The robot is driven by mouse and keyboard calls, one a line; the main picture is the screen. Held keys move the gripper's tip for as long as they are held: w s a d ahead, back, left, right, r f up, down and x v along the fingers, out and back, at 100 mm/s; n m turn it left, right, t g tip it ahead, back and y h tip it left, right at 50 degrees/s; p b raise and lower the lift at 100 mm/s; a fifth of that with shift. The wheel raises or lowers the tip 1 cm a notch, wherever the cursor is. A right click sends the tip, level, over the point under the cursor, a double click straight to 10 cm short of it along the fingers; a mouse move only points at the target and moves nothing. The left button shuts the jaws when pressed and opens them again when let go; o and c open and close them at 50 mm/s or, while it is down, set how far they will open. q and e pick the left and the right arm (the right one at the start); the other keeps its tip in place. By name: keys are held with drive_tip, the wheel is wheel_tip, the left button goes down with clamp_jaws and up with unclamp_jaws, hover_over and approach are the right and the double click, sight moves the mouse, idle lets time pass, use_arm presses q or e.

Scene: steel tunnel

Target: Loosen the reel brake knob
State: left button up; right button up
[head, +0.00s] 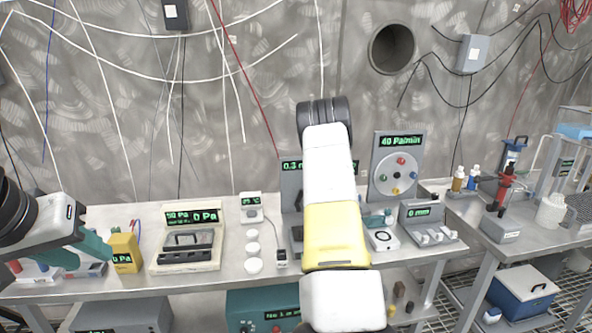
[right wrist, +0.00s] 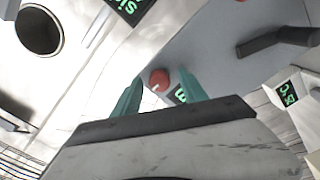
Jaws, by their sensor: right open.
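A round red knob (right wrist: 159,80) sits on a grey device face (right wrist: 215,50) in the right wrist view. I cannot tell for sure that it is the reel brake knob. My right gripper (right wrist: 160,88) is open and empty, its two green fingers apart; in this view the knob appears between them, and I see no grip on it. A small green display shows just behind the right finger. In the head view my own right arm hides much of the bench middle. My left gripper (head: 92,261) has its teal fingers apart over the left bench end, next to a yellow box (head: 125,252).
A black lever (right wrist: 280,40) juts from the device beside the red knob. The steel bench (head: 210,285) carries a panel with a dial plate (head: 397,174), a unit with a small display (head: 428,222) and a cream case (head: 187,250). White round pieces lie near the middle.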

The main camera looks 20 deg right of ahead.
drive_tip(key=v, duration=0.7)
drive_tip(key=shift+s, duration=0.35)
